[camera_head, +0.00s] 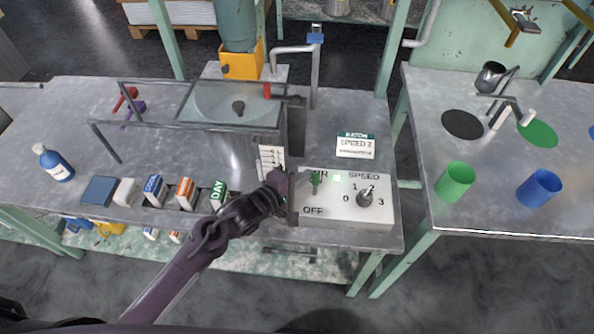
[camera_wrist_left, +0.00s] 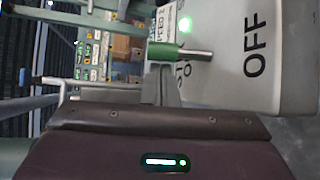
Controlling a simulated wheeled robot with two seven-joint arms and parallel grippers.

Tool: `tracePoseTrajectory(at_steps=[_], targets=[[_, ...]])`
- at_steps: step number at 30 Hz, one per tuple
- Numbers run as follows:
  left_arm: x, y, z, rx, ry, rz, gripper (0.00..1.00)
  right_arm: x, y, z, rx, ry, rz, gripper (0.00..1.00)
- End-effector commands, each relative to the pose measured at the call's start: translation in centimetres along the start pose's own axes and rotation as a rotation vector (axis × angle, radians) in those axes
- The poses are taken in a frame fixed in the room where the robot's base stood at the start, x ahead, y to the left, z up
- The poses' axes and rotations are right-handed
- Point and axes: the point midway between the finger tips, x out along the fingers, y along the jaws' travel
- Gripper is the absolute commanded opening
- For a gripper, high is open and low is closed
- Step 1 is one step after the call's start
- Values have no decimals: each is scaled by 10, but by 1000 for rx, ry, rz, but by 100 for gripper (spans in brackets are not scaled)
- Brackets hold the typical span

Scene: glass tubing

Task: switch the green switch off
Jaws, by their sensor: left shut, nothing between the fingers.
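The green switch (camera_head: 315,179) is a small lever with a green sleeve on the white control box (camera_head: 335,212), near its upper left. In the left wrist view the switch (camera_wrist_left: 178,52) shows its green end pointing away from the OFF lettering and its metal stem on the OFF side. My left gripper (camera_head: 297,190) is at the box's left part, right beside the switch. Its shut fingers (camera_wrist_left: 164,82) are empty and end just below the green sleeve in the wrist view. I cannot tell whether they touch it. My right gripper is not in view.
A green lamp (camera_head: 337,178) glows beside the switch. A speed knob (camera_head: 365,197) stands on the box's right part. A sign (camera_head: 355,145) stands behind the box. A basin with a metal frame (camera_head: 235,104) and several small blocks are to the left.

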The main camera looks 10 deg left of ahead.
Motion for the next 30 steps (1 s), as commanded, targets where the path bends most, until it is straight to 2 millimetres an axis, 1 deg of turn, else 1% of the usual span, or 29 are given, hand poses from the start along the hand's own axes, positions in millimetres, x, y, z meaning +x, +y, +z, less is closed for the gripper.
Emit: tracePoseTrajectory(at_steps=[13, 30], targets=[[-1, 0, 2, 4, 0, 5, 0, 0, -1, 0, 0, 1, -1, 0], [-5, 0, 4, 62, 1, 83, 0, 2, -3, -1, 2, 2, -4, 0]])
